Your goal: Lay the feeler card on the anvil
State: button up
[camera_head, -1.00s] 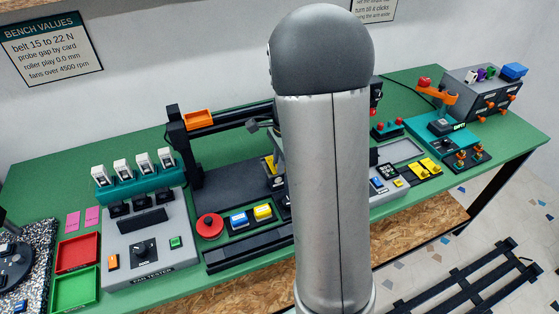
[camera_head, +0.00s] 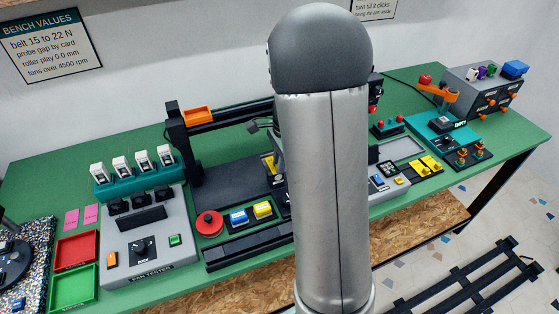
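I cannot single out the feeler card for certain. Two small pink cards (camera_head: 82,217) lie flat on the green bench at the left, left of the fan tester. A small yellow piece (camera_head: 269,163) shows at the left edge of my arm, near the dark printer bed, and I cannot tell what it is. I cannot make out the anvil. My large grey arm stands in the middle of the view and covers part of the bench. My gripper is not visible; it seems hidden behind the arm.
The fan tester (camera_head: 148,242) stands at the left with red (camera_head: 76,250) and green (camera_head: 73,288) trays beside it. The dark printer frame (camera_head: 188,150) rises behind the red button (camera_head: 210,223). A teal fixture with an orange lever (camera_head: 441,93) and a grey box (camera_head: 482,90) stand at the right.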

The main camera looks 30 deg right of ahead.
jog(key=o, duration=0.4)
jog(key=d+r, duration=0.1)
jog(key=r, duration=0.4)
jog(key=r+b, duration=0.1)
jog(key=r, duration=0.5)
jog(key=d+r, duration=0.1)
jog(key=r, duration=0.5)
jog(key=shift+d+r, duration=0.15)
jog(key=shift+d, duration=0.2)
jog(key=s+a+f+n, duration=0.3)
jog(key=s+a+n, duration=0.2)
jog(key=s+n, duration=0.1)
jog(key=s+a+f+n+h, duration=0.1)
jog(key=s+a+f+n, duration=0.3)
jog(key=s+a+n, duration=0.1)
jog(key=s+a+f+n, duration=0.4)
jog(key=s+a+n, duration=0.2)
jog(key=s+n, duration=0.2)
jog(key=shift+s+t+h, duration=0.4)
jog(key=shift+s, duration=0.1)
